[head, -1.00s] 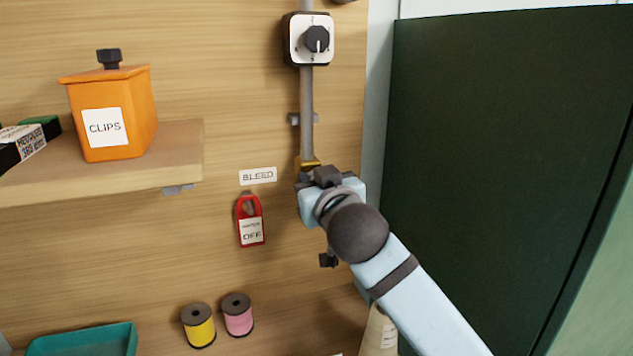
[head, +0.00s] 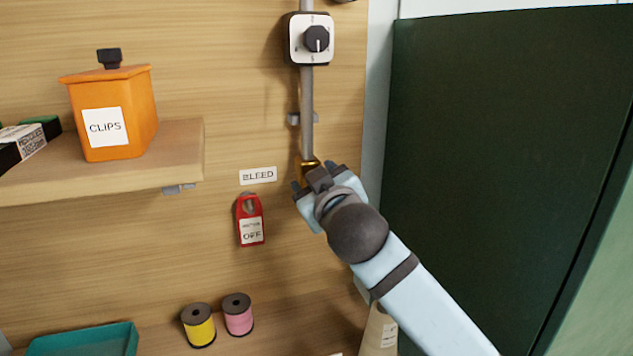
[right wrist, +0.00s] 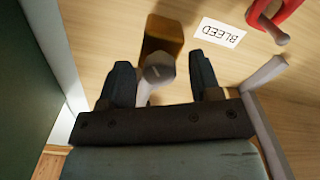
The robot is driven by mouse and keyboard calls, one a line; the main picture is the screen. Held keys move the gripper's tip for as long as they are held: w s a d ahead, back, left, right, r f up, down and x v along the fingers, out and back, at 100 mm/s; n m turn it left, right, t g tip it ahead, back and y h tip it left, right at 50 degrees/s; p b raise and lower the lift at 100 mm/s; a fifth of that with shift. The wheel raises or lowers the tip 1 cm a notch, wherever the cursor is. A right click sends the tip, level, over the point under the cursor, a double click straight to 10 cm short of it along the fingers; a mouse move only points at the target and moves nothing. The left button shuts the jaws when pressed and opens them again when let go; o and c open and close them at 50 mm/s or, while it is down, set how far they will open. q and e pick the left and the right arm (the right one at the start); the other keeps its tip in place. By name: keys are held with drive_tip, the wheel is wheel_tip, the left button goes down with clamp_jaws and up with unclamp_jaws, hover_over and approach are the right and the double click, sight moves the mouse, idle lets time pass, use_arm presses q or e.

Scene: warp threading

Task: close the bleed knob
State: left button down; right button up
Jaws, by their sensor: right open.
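The bleed fitting is a brass block (head: 309,166) at the lower end of the grey pipe, beside the BLEED label (head: 258,175). In the right wrist view, the brass block (right wrist: 162,38) carries a grey knob with a rounded end (right wrist: 158,70). My right gripper (right wrist: 160,72) is open, with one finger on each side of the knob; a gap shows on the right, while contact on the left is unclear. In the head view my right gripper (head: 318,176) hides the knob. My left gripper is out of view.
A dial (head: 316,39) sits higher on the pipe. A shelf (head: 130,165) with an orange CLIPS box (head: 120,115) is at left. Yellow (head: 198,328) and pink (head: 238,315) spools stand below. A dark green panel (head: 500,150) is at right.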

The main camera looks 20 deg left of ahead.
use_arm(q)
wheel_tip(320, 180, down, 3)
drive_tip(key=b, duration=0.3)
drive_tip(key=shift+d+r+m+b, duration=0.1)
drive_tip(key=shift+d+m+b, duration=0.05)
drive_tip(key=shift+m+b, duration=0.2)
use_arm(e)
drive_tip(key=v, duration=1.3)
drive_tip(key=shift+s+d, duration=0.25)
drive_tip(key=shift+s, duration=0.1)
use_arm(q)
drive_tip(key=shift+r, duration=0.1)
use_arm(e)
drive_tip(key=shift+d, duration=0.1)
